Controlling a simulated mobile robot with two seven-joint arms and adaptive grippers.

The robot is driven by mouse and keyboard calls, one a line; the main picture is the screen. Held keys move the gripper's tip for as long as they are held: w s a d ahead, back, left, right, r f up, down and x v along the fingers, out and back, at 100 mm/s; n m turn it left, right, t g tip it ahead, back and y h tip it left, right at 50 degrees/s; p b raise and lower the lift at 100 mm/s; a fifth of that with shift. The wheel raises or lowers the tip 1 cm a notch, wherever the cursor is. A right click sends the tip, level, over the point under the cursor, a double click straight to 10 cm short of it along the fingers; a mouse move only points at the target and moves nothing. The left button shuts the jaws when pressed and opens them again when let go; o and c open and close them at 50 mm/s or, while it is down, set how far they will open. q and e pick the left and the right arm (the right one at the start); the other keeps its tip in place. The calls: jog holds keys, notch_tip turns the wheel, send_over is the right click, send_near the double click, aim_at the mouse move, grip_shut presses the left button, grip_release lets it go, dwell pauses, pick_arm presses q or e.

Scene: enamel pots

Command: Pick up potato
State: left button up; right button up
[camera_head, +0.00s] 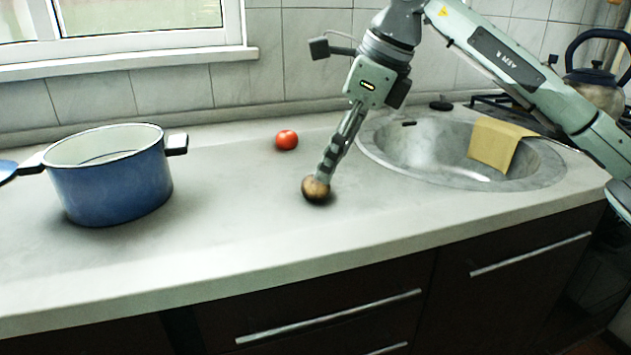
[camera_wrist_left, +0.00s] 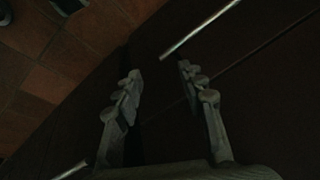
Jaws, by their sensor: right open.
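The brown potato (camera_head: 315,190) lies on the light countertop in the middle of the head view, left of the sink. My right gripper (camera_head: 322,178) points down at it, with its fingertips right at the potato's top. The fingers line up one behind the other from this side, so the gap between them is hidden. The gripper is open, and I cannot tell whether it touches the potato. My left gripper (camera_wrist_left: 160,85) shows in the left wrist view with its fingers spread and nothing between them, in front of dark cabinet fronts.
A red tomato (camera_head: 287,140) lies behind the potato. A blue enamel pot (camera_head: 112,185) stands at the left. A round metal sink (camera_head: 420,155) with a yellow cloth (camera_head: 497,145) on its rim is at the right. A kettle (camera_head: 597,88) stands beyond. The front counter is clear.

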aim_at(316, 186)
jog(key=x, duration=0.5)
jog(key=shift+w+a+f+p, duration=0.2)
jog(key=shift+w+f+p, duration=0.1)
jog(key=shift+w+p, duration=0.05)
pick_arm(q)
jog(key=shift+f, duration=0.85)
pick_arm(e)
jog(key=c, duration=1.3)
jog(key=shift+o, duration=0.2)
jog(key=shift+r, duration=0.15)
